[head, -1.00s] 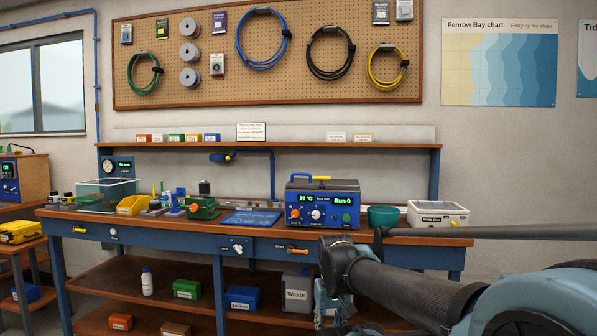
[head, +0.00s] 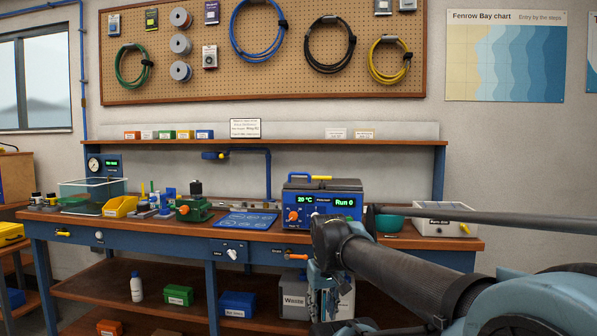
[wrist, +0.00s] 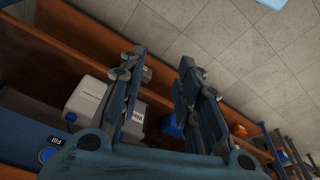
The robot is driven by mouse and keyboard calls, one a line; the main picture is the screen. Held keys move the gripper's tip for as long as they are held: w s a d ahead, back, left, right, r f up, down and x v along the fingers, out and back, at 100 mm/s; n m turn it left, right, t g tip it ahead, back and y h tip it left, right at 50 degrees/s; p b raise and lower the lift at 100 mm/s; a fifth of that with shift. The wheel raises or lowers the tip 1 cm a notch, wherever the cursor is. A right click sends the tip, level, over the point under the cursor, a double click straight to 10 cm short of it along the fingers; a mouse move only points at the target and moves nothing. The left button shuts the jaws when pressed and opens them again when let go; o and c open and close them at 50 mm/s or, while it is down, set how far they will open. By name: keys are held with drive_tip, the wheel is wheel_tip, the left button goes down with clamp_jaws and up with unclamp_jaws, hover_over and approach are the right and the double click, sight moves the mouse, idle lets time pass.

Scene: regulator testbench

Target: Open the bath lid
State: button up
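The bath is most likely the blue box (head: 335,207) with lit green displays, standing on the workbench right of centre. The bath does not show in the wrist view.
A teal bowl (head: 390,224) and a white parts box (head: 444,218) stand right of the bath. A blue mat (head: 247,219) and a green device (head: 195,208) lie to its left. A Waste bin (head: 294,292) is on the lower shelf; it also shows in the wrist view (wrist: 92,101).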

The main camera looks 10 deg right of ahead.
drive_tip(key=w+r+n, duration=0.5)
drive_tip(key=w+r, duration=0.8)
drive_tip(key=r, duration=0.4)
drive_tip(key=w+r+n, duration=0.4)
drive_tip(key=w+r, duration=0.9)
drive_tip(key=r, duration=0.4)
drive_tip(key=w+r+n, duration=0.5)
drive_tip(key=w+r, duration=0.7)
drive_tip(key=r, duration=0.4)
drive_tip(key=shift+h, duration=0.3)
drive_tip(key=w+f, duration=0.1)
drive_tip(key=f, duration=0.4)
drive_tip(key=w+f, duration=0.1)
drive_tip(key=f, duration=0.5)
drive_tip(key=w+f, duration=0.1)
drive_tip(key=f, duration=0.4)
drive_tip(key=shift+w+d+f, duration=0.3)
drive_tip(key=shift+w+d, duration=0.05)
drive_tip(key=shift+d, duration=0.05)
clamp_jaws()
